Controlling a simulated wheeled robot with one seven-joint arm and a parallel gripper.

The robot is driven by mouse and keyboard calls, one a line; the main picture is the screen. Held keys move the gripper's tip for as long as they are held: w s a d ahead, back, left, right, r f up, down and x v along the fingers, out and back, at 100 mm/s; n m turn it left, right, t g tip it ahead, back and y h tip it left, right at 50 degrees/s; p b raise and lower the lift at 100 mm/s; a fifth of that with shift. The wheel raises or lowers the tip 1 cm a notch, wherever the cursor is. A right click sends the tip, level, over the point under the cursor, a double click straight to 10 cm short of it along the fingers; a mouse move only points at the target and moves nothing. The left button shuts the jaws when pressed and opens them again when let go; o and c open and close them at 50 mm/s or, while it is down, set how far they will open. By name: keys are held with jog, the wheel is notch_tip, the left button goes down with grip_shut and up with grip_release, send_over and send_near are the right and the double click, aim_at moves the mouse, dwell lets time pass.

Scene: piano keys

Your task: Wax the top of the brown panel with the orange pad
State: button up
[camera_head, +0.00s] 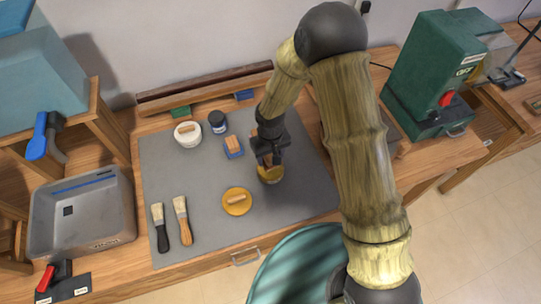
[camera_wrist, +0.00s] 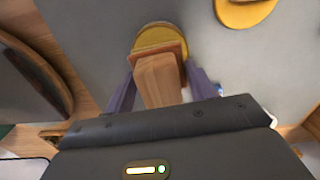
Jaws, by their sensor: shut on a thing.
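My gripper (camera_head: 268,158) is shut on the wooden handle (camera_wrist: 158,80) of the orange pad (camera_wrist: 158,54); the head view hides most of the pad. The pad is directly over a round tin with a yellow surface (camera_wrist: 163,37), which also shows below my gripper in the head view (camera_head: 271,178). I cannot tell whether pad and tin touch. A long brown panel (camera_head: 205,87) lies along the wall at the back of the bench, apart from my gripper. A brown curved-edge piece (camera_wrist: 38,75) shows at the left of the wrist view; I cannot tell whether it is that panel.
A yellow round pad (camera_head: 236,203), a blue pad (camera_head: 234,150), a white tub (camera_head: 187,134), a dark-lidded jar (camera_head: 218,122) and two brushes (camera_head: 181,218) are on the grey mat (camera_head: 290,205). A grey bin (camera_head: 80,222) stands left; a green machine (camera_head: 425,75) stands right.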

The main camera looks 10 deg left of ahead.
jog(key=shift+r+p, duration=1.05)
jog(key=shift+r, duration=0.75)
jog(key=shift+f, duration=0.1)
